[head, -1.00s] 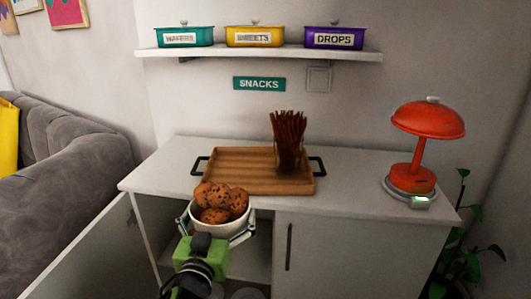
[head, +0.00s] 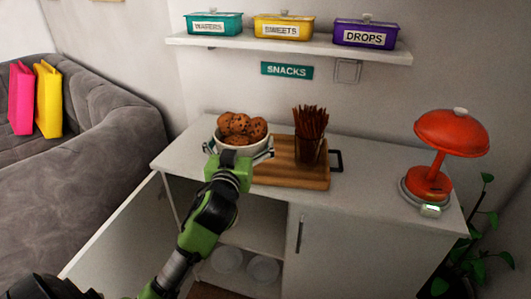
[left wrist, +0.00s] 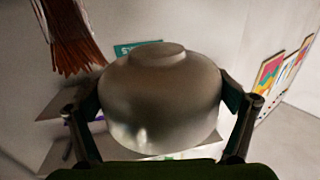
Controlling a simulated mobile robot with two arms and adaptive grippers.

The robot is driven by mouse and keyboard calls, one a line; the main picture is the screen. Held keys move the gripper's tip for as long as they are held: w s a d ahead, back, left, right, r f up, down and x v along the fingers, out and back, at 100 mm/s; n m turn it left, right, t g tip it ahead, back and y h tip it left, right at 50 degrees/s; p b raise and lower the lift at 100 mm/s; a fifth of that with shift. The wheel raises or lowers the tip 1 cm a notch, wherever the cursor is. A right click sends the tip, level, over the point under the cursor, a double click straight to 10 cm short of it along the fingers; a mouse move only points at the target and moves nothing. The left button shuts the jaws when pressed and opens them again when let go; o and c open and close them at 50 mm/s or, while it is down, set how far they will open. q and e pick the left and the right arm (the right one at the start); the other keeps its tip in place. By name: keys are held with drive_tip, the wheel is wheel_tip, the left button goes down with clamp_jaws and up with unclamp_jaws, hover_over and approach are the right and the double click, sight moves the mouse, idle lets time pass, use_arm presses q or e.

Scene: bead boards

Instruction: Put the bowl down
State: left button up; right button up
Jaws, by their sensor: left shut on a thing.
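The white bowl (head: 246,149) is heaped with several brown chocolate-chip cookies (head: 240,127). In the head view it covers the left end of the wooden tray (head: 300,177); I cannot tell whether it touches the tray. My left gripper (head: 238,153) is shut around the bowl, a finger on each side. In the left wrist view the bowl (left wrist: 160,95) shows its rounded outside and its foot, between the two fingers (left wrist: 160,104). The cookies are hidden there. My right gripper is not in view.
A glass of brown sticks (head: 310,140) stands on the tray, right of the bowl. A shelf (head: 290,45) with three labelled tins hangs above. A cabinet door (head: 115,245) stands open at left.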

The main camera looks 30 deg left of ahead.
sight(250, 135)
use_arm(q)
drive_tip(key=w, duration=0.2)
drive_tip(key=w+a+f, duration=0.1)
drive_tip(key=w, duration=0.1)
drive_tip(key=w+f, duration=0.1)
drive_tip(key=w, duration=0.1)
drive_tip(key=shift+a+f, duration=0.25)
drive_tip(key=shift+a, duration=0.05)
drive_tip(key=w+f, duration=0.2)
drive_tip(key=w+a+f, duration=0.1)
drive_tip(key=w+f, duration=0.1)
drive_tip(key=f, duration=0.1)
drive_tip(key=shift+w+f+b, duration=0.25)
drive_tip(key=shift+b, duration=0.05)
drive_tip(key=shift+w+a+f, duration=0.1)
drive_tip(key=shift+w+f, duration=0.15)
drive_tip(key=shift+f, duration=1.6)
drive_tip(key=shift+b, duration=0.3)
drive_tip(key=o, duration=1)
drive_tip(key=shift+f, duration=0.15)
